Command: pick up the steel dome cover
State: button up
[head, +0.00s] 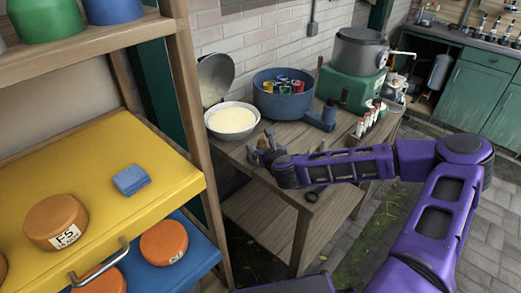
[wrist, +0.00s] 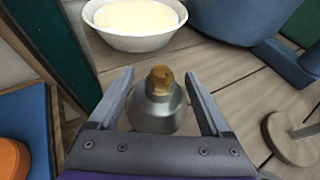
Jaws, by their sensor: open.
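The steel dome cover (wrist: 155,112) is a small grey metal dome with a brass-brown knob on top. In the wrist view it stands on the wooden table between the two fingers of my gripper (wrist: 158,76). My gripper is open, with a finger on either side of the dome and visible gaps to it. In the head view my gripper (head: 265,151) is over the table's near left part, and the dome is mostly hidden there by the gripper.
A white bowl (head: 232,133) of pale contents and a blue pot (head: 266,101) holding colourful cans stand just behind. A grey round stand (wrist: 292,138) is right of the gripper. A wooden shelf with a yellow tray (head: 150,215) rises at left.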

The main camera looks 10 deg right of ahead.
jog(key=shift+s, duration=0.1)
grip_shut()
dwell(0.3)
jog(key=shift+f, duration=0.2)
dwell(0.8)
